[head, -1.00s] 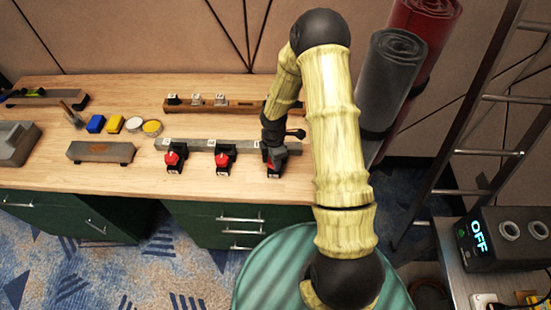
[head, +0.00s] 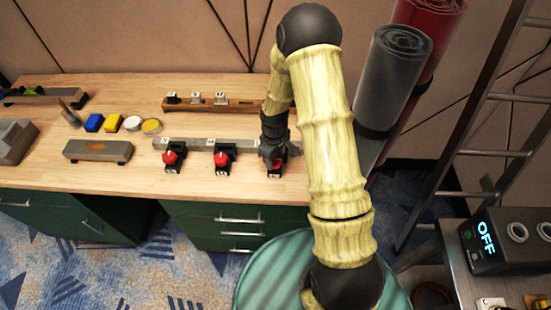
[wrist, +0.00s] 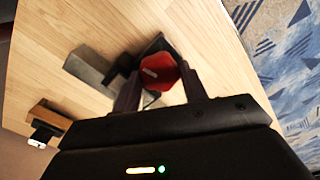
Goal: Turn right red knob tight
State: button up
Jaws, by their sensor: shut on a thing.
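Three red knobs on black clamp blocks sit in a row along a grey bar (head: 195,144) on the wooden bench: the left knob (head: 170,158), the middle knob (head: 221,159) and the right one. My gripper (head: 273,158) points down at the right knob and mostly hides it in the head view; its black base (head: 274,170) shows below. In the wrist view the right red knob (wrist: 160,72) sits between the two dark fingers of my gripper (wrist: 160,85), which are shut on it. A pale mark crosses the knob's top at a slant.
A wooden rail (head: 240,105) with small black and grey pieces lies behind the bar. Blue (head: 93,122) and yellow (head: 114,123) blocks, round tins and a sharpening stone (head: 98,150) lie at left. Rolled mats (head: 392,75) and a ladder (head: 475,120) stand at right.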

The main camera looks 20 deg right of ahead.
aim_at(275, 160)
jog(key=m, duration=0.2)
jog(key=m+b, duration=0.1)
jog(key=m, duration=0.1)
jog(key=shift+s+f+m, duration=0.1)
jog(key=shift+s+m, duration=0.1)
jog(key=shift+m, duration=0.2)
jog(key=o, duration=1)
jog(key=shift+c, duration=0.2)
jog(key=shift+w, duration=0.1)
jog(key=shift+r, duration=0.4)
notch_tip(275, 160, up, 17)
jog(key=b, duration=0.1)
jog(key=shift+f, duration=0.15)
